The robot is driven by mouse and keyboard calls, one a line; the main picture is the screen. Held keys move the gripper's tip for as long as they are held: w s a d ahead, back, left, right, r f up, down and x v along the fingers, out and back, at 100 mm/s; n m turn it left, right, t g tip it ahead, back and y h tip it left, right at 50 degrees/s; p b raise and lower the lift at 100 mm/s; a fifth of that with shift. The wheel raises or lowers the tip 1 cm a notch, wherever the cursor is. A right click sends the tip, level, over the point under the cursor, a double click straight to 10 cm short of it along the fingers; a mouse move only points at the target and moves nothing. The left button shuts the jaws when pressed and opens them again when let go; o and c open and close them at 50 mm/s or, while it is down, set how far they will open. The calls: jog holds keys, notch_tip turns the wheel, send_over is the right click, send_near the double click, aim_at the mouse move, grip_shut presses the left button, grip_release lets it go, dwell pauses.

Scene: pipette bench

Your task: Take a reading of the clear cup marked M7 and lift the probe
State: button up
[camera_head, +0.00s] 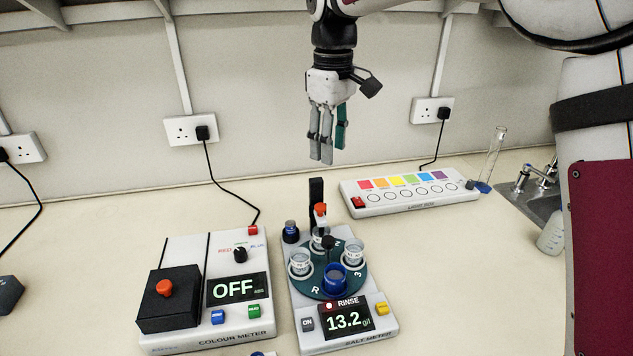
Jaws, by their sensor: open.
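My gripper (326,150) hangs open and empty, fingers down, above the bench behind the salt meter (345,339). The salt meter's display (347,319) reads 13.2 g/l. Its dark green turntable (314,285) holds several clear cups, at left (300,262), right (353,252) and back (318,240), plus a blue cup (336,279) at the front. The cups' labels are too small to read, so I cannot tell which is M7. A black post (316,190) with a red-topped part (320,211) stands at the back. The probe tip's position is unclear.
A colour meter (213,338) reading OFF, with a black box (169,312), stands at left. A light box (409,193) with coloured squares lies behind right, near a glass cylinder (493,155) and a sink (535,200). Bench between the meters and the wall is mostly clear.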

aim_at(321, 205)
jog(key=shift+n, duration=0.3)
jog(key=f, duration=0.5)
jog(key=w+a+f+p, duration=0.1)
jog(key=f, duration=0.4)
jog(key=a+f, duration=0.1)
jog(key=f, duration=0.4)
jog(key=shift+w+p, duration=0.2)
jog(key=shift+p, duration=0.2)
jog(key=shift+r, duration=0.1)
grip_shut()
